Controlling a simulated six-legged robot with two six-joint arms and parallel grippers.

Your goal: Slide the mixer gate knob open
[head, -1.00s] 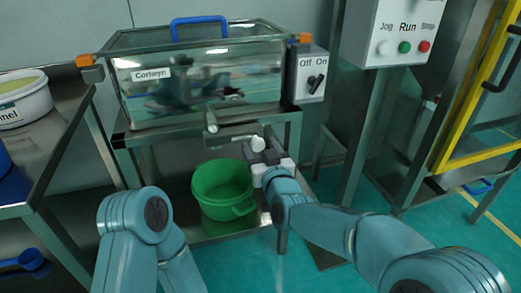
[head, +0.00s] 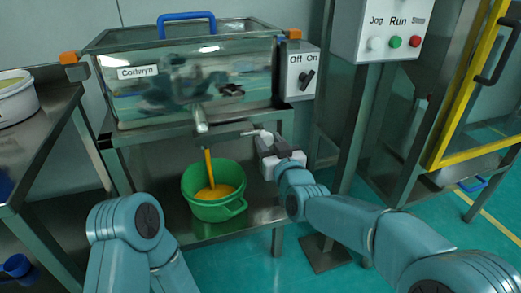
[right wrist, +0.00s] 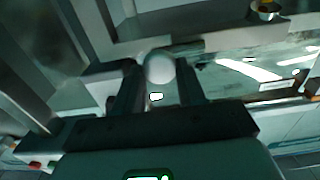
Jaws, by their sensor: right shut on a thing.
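The gate knob (right wrist: 160,68) is round and white, between the two dark fingers in the right wrist view. My right gripper (head: 265,142) is shut on this knob, to the right of the spout, under the tank's right end. In the head view the gripper largely hides the knob. My left gripper is out of view; only my left arm shows.
An Off/On switch box (head: 302,74) is on the tank's right end. A Jog/Run/Stop panel (head: 396,31) stands right of it on a post. A yellow-framed door (head: 459,88) is at the far right. A steel table (head: 35,128) with a white tub (head: 17,98) is at left.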

